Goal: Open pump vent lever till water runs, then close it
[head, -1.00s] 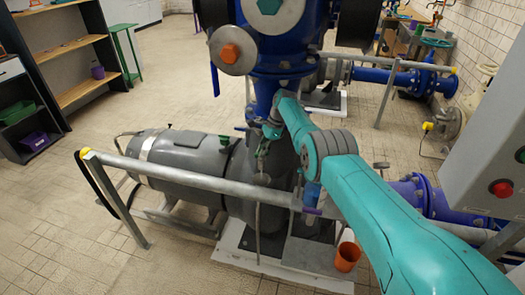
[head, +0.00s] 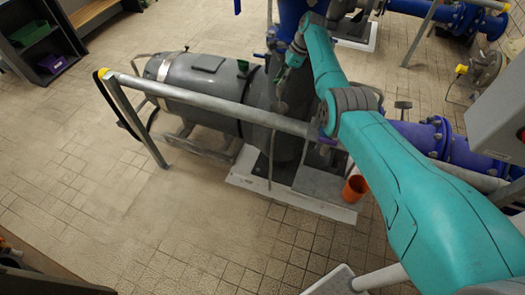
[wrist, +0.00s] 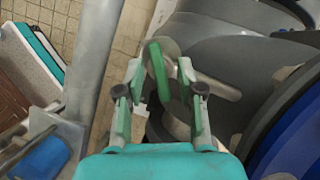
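In the wrist view, my gripper (wrist: 161,78) is open, one finger on each side of a narrow green lever (wrist: 158,72). Gaps show beside the lever, so the fingers do not appear closed on it. The lever stands in front of a round grey metal fitting beside the grey pump casing. In the head view, my gripper (head: 287,66) is by the upper part of the grey pump casing (head: 287,118), below the blue pipe; the lever is too small to make out there. No running water is visible.
A grey handrail (head: 215,103) runs in front of the pump and also crosses the left of the wrist view (wrist: 94,65). An orange cup (head: 355,188) stands at the pump base. A grey motor (head: 200,88) lies left. Tiled floor in front is clear.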

